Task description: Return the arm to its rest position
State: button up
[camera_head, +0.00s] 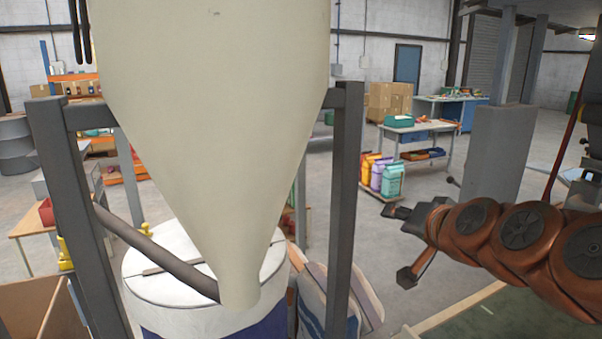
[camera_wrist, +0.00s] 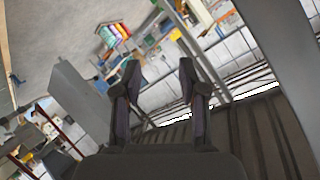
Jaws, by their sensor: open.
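My gripper (camera_head: 397,246) is at the right of the head view, at the end of my orange-brown arm. Its two dark fingers are spread apart and nothing is between them. In the wrist view the gripper (camera_wrist: 158,78) also shows open and empty, with the warehouse tilted behind it. The arm is held in the air to the right of the filler frame, apart from it in the picture.
A large cream hopper (camera_head: 215,110) hangs in a dark steel frame (camera_head: 346,190) over a white-topped drum (camera_head: 150,262). Several coloured bags (camera_head: 392,180) stand by a workbench (camera_head: 418,126) behind. A grey pillar (camera_head: 497,150) rises behind my arm. Floor shows between frame and arm.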

jog(key=s+a+f+n+g, duration=0.2)
jog(key=s+a+f+g, duration=0.15)
jog(key=s+f, duration=0.4)
jog(key=s+a+f+n+g, duration=0.2)
jog(key=s+a+f+g, duration=0.15)
jog(key=s+f, duration=0.35)
jog(key=s+d+f+g+h, duration=0.1)
jog(key=s+f+g, duration=0.3)
jog(key=s, duration=0.5)
jog(key=s+d+f+n+g+h, duration=0.1)
jog(key=s+d+f+g, duration=0.3)
jog(key=s, duration=0.5)
jog(key=shift+d+n+h, duration=0.25)
jog(key=shift+n+h, duration=0.05)
jog(key=shift+h, duration=0.1)
